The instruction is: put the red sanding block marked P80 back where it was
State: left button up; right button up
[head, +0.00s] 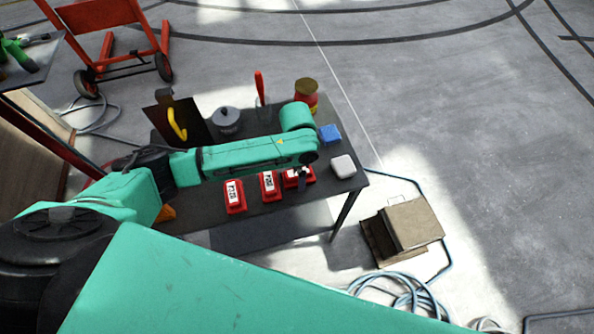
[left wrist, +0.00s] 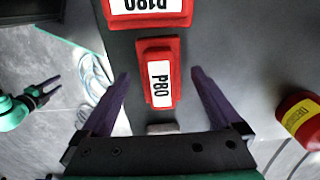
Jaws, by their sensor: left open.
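The red sanding block marked P80 (left wrist: 158,75) has a white label and lies between the fingers of my left gripper (left wrist: 160,76), with a gap to each finger. In the head view, the P80 block (head: 291,184) is the rightmost of the red blocks near the table's front edge, partly hidden by my left gripper (head: 303,176). My left gripper is open above it. A red block marked P180 (left wrist: 148,8) is beside it, cut off at the top of the wrist view. My right gripper (left wrist: 45,88) shows small at the left there, fingers apart and empty.
The dark table (head: 322,187) also bears another red block (head: 234,197), a white block (head: 343,166), a blue block (head: 330,134), a red can (head: 308,100) and a grey pot (head: 226,118). A box (head: 412,224) and coiled cable (head: 398,290) lie on the floor.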

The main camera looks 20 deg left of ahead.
pick_arm(q)
notch_tip(320, 180, up, 11)
jog(key=shift+r+b, duration=0.2)
jog(key=shift+b, duration=0.1)
